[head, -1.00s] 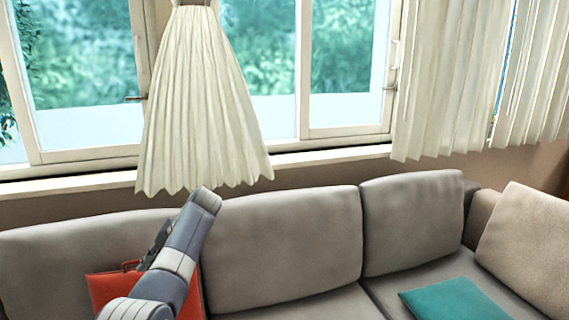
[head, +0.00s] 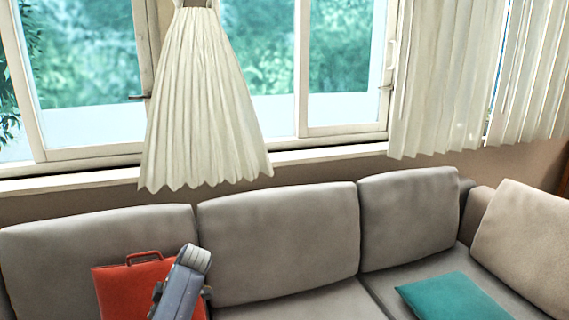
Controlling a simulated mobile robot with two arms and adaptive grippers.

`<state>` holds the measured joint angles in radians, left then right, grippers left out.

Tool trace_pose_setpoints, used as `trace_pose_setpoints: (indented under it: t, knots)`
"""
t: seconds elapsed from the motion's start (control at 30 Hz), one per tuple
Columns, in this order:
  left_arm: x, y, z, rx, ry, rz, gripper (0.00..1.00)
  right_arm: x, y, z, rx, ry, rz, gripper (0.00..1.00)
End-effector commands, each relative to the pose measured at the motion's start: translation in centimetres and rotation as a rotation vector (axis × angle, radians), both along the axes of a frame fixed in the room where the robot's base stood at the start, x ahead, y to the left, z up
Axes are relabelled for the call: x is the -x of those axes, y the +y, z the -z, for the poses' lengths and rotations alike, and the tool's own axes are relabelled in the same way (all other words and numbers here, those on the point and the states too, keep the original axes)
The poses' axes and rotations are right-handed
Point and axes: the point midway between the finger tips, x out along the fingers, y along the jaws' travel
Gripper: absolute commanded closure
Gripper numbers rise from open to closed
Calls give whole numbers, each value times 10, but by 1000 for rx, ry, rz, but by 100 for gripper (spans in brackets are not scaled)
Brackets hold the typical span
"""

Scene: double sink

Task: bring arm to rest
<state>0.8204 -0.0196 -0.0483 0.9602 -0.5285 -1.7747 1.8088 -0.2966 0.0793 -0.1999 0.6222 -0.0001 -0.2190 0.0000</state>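One of my arms, a blue-grey link (head: 178,290) with a pale ribbed end (head: 196,258), rises from the bottom edge left of the middle. It stands in front of the red briefcase. Small dark parts show on either side of the link, but no gripper fingers can be made out. Nothing is seen held. My other arm is not in the view.
A grey sofa (head: 280,240) runs along the wall under the windows. A red briefcase (head: 120,290) leans on its left backrest. A teal cushion (head: 455,298) lies on the seat at right. Cream curtains (head: 200,110) hang above.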

Motion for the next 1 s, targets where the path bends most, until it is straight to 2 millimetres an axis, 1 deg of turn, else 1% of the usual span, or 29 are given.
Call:
trace_pose_setpoints:
  t: [0.03, 0.1, 0.17, 0.2, 0.27, 0.3, 0.37, 0.43, 0.57, 0.6, 0.7, 0.8, 1.0]
  knots:
    - [14, -1, 21, 18, 32, 71, 66, 3, 0, 0, 0, 4, 0, 100]
    - [33, -4, 45, 44, 75, 194, 66, 5, 0, 0, 1, 8, 0, 100]
    - [51, -8, 62, 63, 110, 308, 66, 6, 0, 0, 1, 9, 0, 100]
    - [64, -11, 73, 76, 133, 385, 66, 6, 0, 0, 1, 9, 0, 100]
    - [84, -16, 88, 92, 165, 503, 66, 6, 0, 0, 1, 9, 0, 100]
    - [98, -19, 96, 100, 184, 582, 66, 6, 0, 0, 1, 9, 0, 100]
    - [120, -25, 106, 110, 213, 704, 66, 6, 0, 0, 1, 9, 0, 100]
    - [147, -32, 115, 121, 243, 848, 66, 6, 0, 0, 1, 9, 0, 100]
    - [199, -49, 122, 127, 289, 1120, 66, 6, 0, 0, 1, 9, 0, 100]
    - [215, -54, 121, 125, 301, 1205, 66, 6, 0, 0, 1, 9, 0, 100]
    - [251, -68, 117, 118, 322, 1395, 66, 5, 0, 0, 1, 8, 0, 100]
    - [277, -79, 109, 106, 331, 1538, 66, 5, 0, 0, 1, 8, 0, 100]
    - [314, -95, 92, 81, 340, 1743, 66, 5, 0, 0, 1, 8, 0, 100]
